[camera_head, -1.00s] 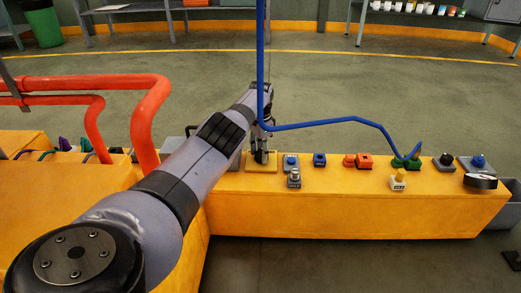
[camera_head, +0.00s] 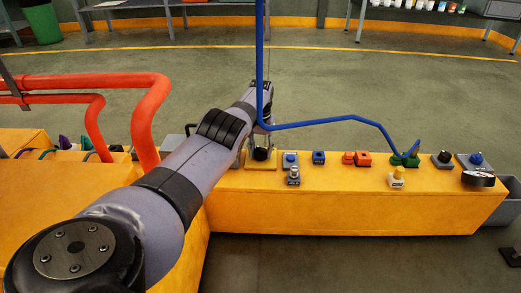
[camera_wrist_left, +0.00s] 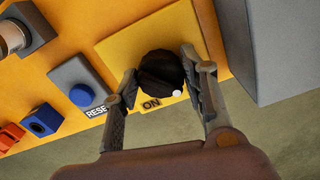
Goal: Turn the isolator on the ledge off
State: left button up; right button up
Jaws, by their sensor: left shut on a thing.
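The isolator is a black rotary knob (camera_wrist_left: 158,68) on a yellow plate (camera_wrist_left: 118,48), with a white dot on its rim. An ON label (camera_wrist_left: 151,104) lies close to the dot. My left gripper (camera_wrist_left: 161,74) has one finger on each side of the knob and is shut on it. In the head view the knob (camera_head: 261,154) shows at the left end of the yellow ledge (camera_head: 350,210), below my left gripper (camera_head: 262,143). Any OFF label is hidden or out of view. My right gripper is not in view.
A blue button (camera_wrist_left: 81,95) on a grey base with a partly seen label stands beside the plate. More coloured controls, such as a red one (camera_head: 362,158), line the ledge to the right. A blue pipe (camera_head: 330,121) crosses above. Red pipes (camera_head: 150,110) stand left of my arm.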

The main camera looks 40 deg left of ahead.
aim_at(261, 150)
pick_arm(q)
jog(key=shift+n, duration=0.7)
jog(key=o, duration=1.2)
jog(key=shift+c, duration=0.2)
notch_tip(261, 150, up, 12)
dwell(0.4)
